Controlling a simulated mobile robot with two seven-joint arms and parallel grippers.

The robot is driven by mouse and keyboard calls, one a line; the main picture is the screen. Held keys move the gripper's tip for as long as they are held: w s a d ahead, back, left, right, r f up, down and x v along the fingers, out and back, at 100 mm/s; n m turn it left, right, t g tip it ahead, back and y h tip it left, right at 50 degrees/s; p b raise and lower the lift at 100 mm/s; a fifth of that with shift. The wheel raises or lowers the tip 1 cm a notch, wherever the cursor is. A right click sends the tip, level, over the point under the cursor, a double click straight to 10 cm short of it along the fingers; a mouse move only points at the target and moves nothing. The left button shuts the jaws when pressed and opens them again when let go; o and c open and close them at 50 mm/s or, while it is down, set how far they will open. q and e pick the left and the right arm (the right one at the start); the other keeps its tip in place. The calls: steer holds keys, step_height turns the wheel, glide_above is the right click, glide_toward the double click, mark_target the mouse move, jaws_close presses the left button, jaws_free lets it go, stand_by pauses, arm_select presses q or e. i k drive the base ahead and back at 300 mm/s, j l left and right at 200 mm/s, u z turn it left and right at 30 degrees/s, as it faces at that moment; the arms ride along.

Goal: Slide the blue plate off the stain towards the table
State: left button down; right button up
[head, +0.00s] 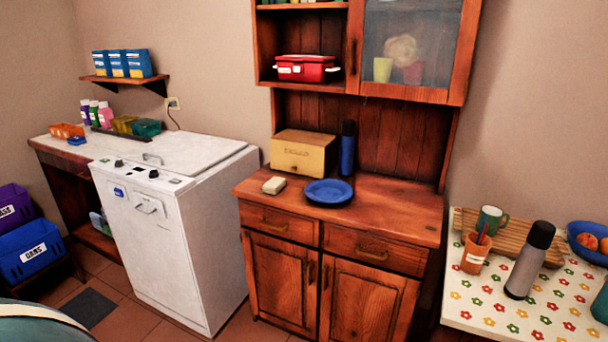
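The blue plate (329,192) lies flat on the wooden top of the cupboard (395,213), near the middle of its front half. I cannot see a stain; any under the plate is hidden. The table (472,312) with a flowered white cloth stands at the lower right, to the right of the cupboard. Neither of my grippers is in view.
A cream block (274,185) lies left of the plate. A yellow bread box (303,154) and a dark blue bottle (347,149) stand behind it. The cupboard top right of the plate is clear. A grey flask (530,260) and orange cup (476,252) stand on the table.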

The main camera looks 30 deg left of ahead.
mark_target(323, 191)
steer(key=i+j, duration=0.15)
steer(key=j, duration=0.4)
steer(key=i+j+z, duration=0.15)
steer(key=j, duration=0.4)
steer(key=i+j, duration=0.1)
steer(key=j, duration=0.45)
steer(key=i+j+z, duration=0.15)
steer(key=j, duration=0.4)
steer(key=k, duration=0.05)
